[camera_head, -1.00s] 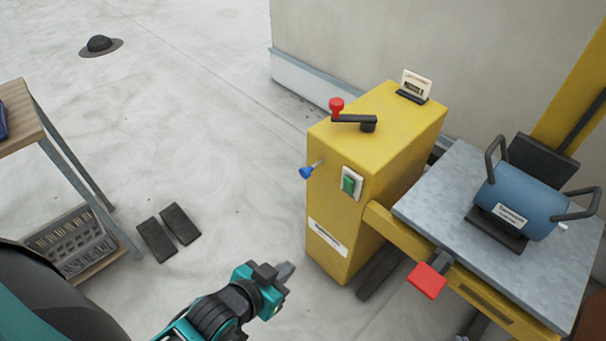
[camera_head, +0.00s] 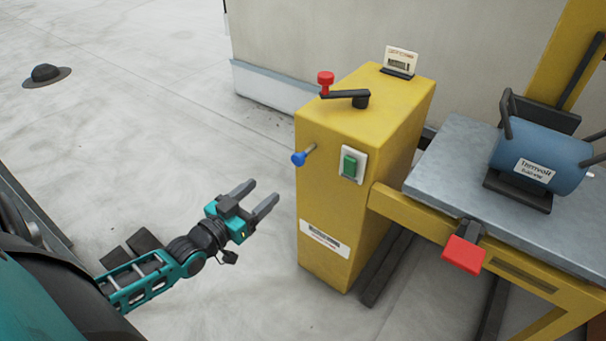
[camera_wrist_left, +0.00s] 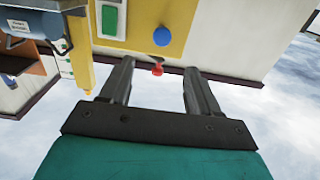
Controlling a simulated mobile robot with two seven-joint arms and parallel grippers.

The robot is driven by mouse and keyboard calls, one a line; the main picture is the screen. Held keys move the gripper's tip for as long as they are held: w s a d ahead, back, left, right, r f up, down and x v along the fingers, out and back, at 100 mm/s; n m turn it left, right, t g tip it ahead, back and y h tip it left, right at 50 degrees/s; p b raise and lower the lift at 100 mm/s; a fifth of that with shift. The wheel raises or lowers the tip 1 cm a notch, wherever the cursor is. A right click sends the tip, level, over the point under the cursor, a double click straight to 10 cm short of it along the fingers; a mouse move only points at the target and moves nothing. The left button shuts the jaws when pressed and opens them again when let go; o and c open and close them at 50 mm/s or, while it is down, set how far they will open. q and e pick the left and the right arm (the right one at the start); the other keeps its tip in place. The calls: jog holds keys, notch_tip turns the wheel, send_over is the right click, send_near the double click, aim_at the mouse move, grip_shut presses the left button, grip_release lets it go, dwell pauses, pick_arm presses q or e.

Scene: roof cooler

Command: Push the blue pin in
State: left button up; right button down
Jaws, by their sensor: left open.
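The blue pin (camera_head: 298,158) has a round blue knob on a metal shaft and sticks out from the left face of the yellow housing (camera_head: 345,210). It also shows in the left wrist view as a blue knob (camera_wrist_left: 161,37), beyond the fingertips and roughly between them. My left gripper (camera_head: 262,196) is open and empty. In the head view it is lower left of the pin, with its fingers pointing up and right, apart from the pin. My right gripper is in neither view.
A green switch (camera_head: 349,165) is right of the pin. A black crank with a red knob (camera_head: 325,78) is on the housing's top. A red pedal (camera_head: 463,254) juts out at the lower right. A blue motor (camera_head: 540,158) rests on the grey table (camera_head: 445,170). Open floor lies left.

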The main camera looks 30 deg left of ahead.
aim_at(296, 160)
pick_arm(q)
jog(key=w+b, duration=0.1)
jog(key=w, duration=0.3)
jog(key=w+b, duration=0.1)
jog(key=w, duration=0.3)
jog(key=w+b, duration=0.1)
jog(key=w, duration=0.2)
jog(key=shift+w+d, duration=0.3)
jog(key=shift+w, duration=0.1)
jog(key=shift+w+b, duration=0.35)
jog(key=shift+w, duration=0.35)
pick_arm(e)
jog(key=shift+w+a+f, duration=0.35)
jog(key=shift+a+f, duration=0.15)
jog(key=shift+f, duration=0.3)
pick_arm(q)
jog(key=shift+r, duration=0.1)
grip_shut()
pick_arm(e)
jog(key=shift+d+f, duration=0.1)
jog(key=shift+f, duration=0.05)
